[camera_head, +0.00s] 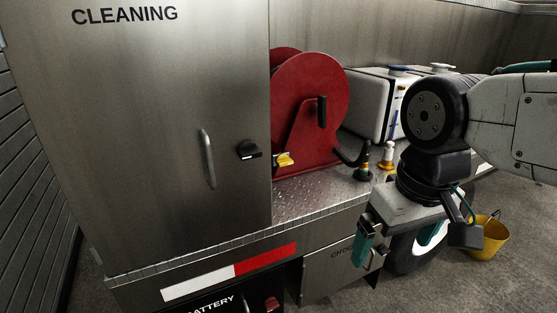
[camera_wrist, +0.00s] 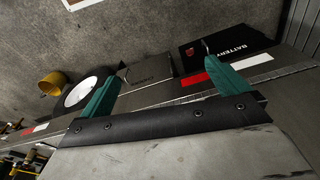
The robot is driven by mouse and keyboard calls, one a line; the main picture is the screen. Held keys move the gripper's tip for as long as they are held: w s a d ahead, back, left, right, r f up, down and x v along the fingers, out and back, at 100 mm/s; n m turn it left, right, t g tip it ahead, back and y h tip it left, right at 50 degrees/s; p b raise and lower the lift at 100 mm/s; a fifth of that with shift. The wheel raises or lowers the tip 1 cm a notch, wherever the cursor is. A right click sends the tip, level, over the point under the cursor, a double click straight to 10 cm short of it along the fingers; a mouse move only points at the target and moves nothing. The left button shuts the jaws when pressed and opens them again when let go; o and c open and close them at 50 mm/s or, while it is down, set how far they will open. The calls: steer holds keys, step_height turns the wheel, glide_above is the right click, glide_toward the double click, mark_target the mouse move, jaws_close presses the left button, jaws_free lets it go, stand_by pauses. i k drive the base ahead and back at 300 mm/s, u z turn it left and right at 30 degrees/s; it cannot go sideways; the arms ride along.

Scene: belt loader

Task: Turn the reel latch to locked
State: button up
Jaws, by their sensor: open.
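The red hose reel (camera_head: 312,105) stands on the tread-plate deck beside the steel cabinet. A small yellow lever (camera_head: 285,160), which looks like the reel latch, sits low at the reel's left side; its exact setting is too small to tell. My gripper (camera_head: 372,243) hangs in front of the deck edge, to the right of and below the lever, apart from it. In the wrist view my gripper (camera_wrist: 162,88) shows two teal fingers spread wide with nothing between them. The reel and lever are not seen in the wrist view.
The CLEANING cabinet (camera_head: 150,130) stands left of the reel, with a black knob (camera_head: 249,150) at its edge. A white tank (camera_head: 375,100) and small bottles (camera_head: 388,155) stand right of the reel. A yellow bucket (camera_head: 488,240) is on the floor.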

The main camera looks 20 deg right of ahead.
mark_target(283, 160)
steer(key=u, duration=0.05)
steer(key=k, duration=0.5)
steer(key=u, duration=0.8)
steer(key=i, duration=0.85)
steer(key=z, duration=0.1)
